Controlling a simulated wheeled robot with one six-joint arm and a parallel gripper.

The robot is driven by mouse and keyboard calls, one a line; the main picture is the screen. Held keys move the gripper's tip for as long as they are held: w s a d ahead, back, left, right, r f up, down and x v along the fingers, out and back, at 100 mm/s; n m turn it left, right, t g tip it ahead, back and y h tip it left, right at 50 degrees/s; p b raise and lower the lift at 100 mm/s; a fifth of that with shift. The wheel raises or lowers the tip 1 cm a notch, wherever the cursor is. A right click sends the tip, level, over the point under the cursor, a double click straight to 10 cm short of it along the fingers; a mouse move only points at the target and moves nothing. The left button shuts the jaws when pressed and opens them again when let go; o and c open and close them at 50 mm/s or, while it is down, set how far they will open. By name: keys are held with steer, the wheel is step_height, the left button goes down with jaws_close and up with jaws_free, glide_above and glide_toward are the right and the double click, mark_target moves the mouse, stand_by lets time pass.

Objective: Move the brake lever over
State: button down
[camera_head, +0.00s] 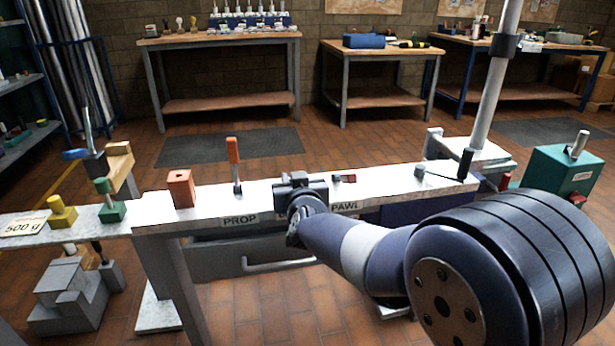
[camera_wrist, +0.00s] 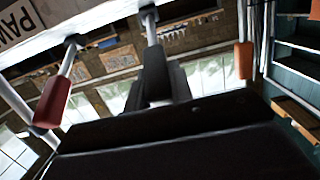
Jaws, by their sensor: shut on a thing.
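The brake lever (camera_wrist: 152,30) shows in the wrist view as a grey rod coming from a small base on the white bench, with its dark upper part running into my jaws. My gripper (camera_wrist: 157,92) is shut on this upper part. In the head view my gripper (camera_head: 300,183) is over the middle of the bench, between the PROP and PAWL labels. There it hides the brake lever and most of the label between them. The lever's exact tilt cannot be told.
The orange-handled prop lever (camera_head: 235,160) stands upright left of my gripper. The red-handled pawl lever (camera_head: 345,179) lies low close on the right. An orange block (camera_head: 181,188) sits further left. A mast (camera_head: 493,90) and a green box (camera_head: 566,172) stand at the right.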

steer(key=shift+s+f, duration=0.2)
steer(key=shift+f, duration=0.3)
steer(key=c, duration=1.7)
jaws_free()
steer(key=o, duration=0.5)
steer(key=shift+r, duration=0.2)
steer(key=shift+c, duration=0.2)
steer(key=p+v, duration=0.2)
steer(key=v, duration=0.9)
steer(key=shift+p, duration=0.4)
steer(key=shift+w+f, duration=0.15)
steer(key=b+x, duration=0.3)
steer(key=x, duration=0.7)
steer(key=shift+w+a, duration=0.1)
steer(key=shift+w, duration=0.3)
